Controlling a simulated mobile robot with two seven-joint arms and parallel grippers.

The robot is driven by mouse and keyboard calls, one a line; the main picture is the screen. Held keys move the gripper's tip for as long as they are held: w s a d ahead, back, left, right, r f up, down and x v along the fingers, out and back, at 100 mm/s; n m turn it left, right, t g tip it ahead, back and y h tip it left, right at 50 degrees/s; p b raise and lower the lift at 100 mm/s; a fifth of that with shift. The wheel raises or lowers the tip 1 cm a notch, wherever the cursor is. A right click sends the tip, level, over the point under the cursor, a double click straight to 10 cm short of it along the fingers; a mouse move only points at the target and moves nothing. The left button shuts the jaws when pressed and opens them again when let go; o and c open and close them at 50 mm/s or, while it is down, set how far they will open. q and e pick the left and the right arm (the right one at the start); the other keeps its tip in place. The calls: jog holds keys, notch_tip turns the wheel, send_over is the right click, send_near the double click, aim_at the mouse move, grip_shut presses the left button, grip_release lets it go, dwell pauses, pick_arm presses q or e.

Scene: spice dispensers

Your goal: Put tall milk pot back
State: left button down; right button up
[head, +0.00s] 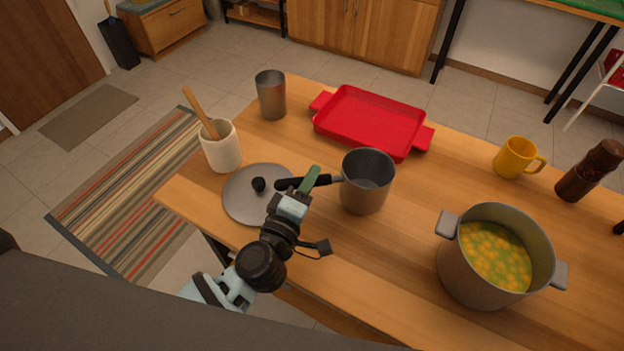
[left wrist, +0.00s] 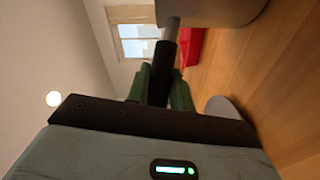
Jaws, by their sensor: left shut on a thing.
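The tall milk pot (head: 366,184) is a grey metal pot with a long black handle pointing left. It is upright over the middle of the wooden table; I cannot tell whether its base touches the top. My left gripper (head: 308,181) has green fingers and is shut on the black handle. In the left wrist view the fingers (left wrist: 160,88) close around the handle (left wrist: 163,68), and part of the pot's grey wall (left wrist: 215,10) shows at the top. My right gripper is not in view.
A grey lid (head: 240,205) with a black knob lies left of the pot. A red tray (head: 372,118), a metal cup (head: 271,95) and a white utensil crock (head: 222,150) stand behind. A large soup pot (head: 465,275), yellow mug (head: 514,158) and brown mill (head: 588,172) are right.

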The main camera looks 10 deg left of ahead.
pick_arm(q)
jog(key=shift+w+a+r, duration=0.1)
jog(key=shift+r, duration=0.05)
jog(key=c, duration=1.4)
grip_release()
jog(key=shift+f, duration=0.2)
jog(key=shift+o, duration=0.8)
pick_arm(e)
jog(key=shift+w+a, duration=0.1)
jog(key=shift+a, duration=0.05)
pick_arm(q)
jog(key=shift+r, duration=0.25)
jog(key=b+v, duration=0.1)
jog(key=v, duration=1)
jog(key=shift+f, duration=0.15)
jog(key=shift+s+a, duration=0.1)
jog(key=shift+s, duration=0.4)
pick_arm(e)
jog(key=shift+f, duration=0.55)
